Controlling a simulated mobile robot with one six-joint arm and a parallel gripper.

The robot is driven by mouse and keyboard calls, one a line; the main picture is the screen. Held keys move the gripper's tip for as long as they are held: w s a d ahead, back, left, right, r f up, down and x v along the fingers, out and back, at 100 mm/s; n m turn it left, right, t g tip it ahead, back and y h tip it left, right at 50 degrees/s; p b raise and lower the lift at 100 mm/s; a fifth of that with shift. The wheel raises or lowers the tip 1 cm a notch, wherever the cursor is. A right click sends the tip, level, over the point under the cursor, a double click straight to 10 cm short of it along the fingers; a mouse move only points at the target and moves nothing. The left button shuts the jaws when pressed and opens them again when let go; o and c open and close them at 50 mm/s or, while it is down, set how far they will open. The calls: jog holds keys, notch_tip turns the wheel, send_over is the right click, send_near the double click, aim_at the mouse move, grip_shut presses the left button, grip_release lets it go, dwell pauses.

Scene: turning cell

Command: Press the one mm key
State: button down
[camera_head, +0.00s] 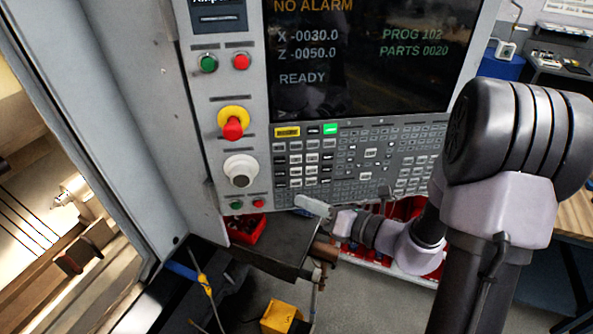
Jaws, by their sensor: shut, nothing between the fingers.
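The key panel (362,162) of the machine control sits below the screen, with many small keys in rows. Their labels are too small to read, so I cannot tell which is the one mm key. One key in the top row is lit green (330,129), and a yellow one (287,132) is at its left. My gripper (303,202) is shut and empty, by the lower edge of the panel in the picture. I cannot tell whether it touches anything. My arm hides the panel's right end.
The screen (365,55) reads NO ALARM and READY. A red emergency knob with yellow collar (233,122) and a white dial (240,171) are left of the keys. A dark shelf (275,245) with a red bin (246,230) is below. The open machine bay (50,200) is at left.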

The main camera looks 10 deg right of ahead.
jog(key=p, duration=0.1)
send_near(286, 173)
jog(key=x, duration=0.4)
jog(key=shift+a+f, duration=0.3)
dwell(1.5)
jog(key=shift+w, duration=0.35)
jog(key=shift+w, duration=0.35)
dwell(0.6)
jog(key=shift+s, duration=0.8)
jog(key=s, duration=0.5)
jog(key=shift+a+b, duration=0.3)
jog(key=shift+b, duration=0.05)
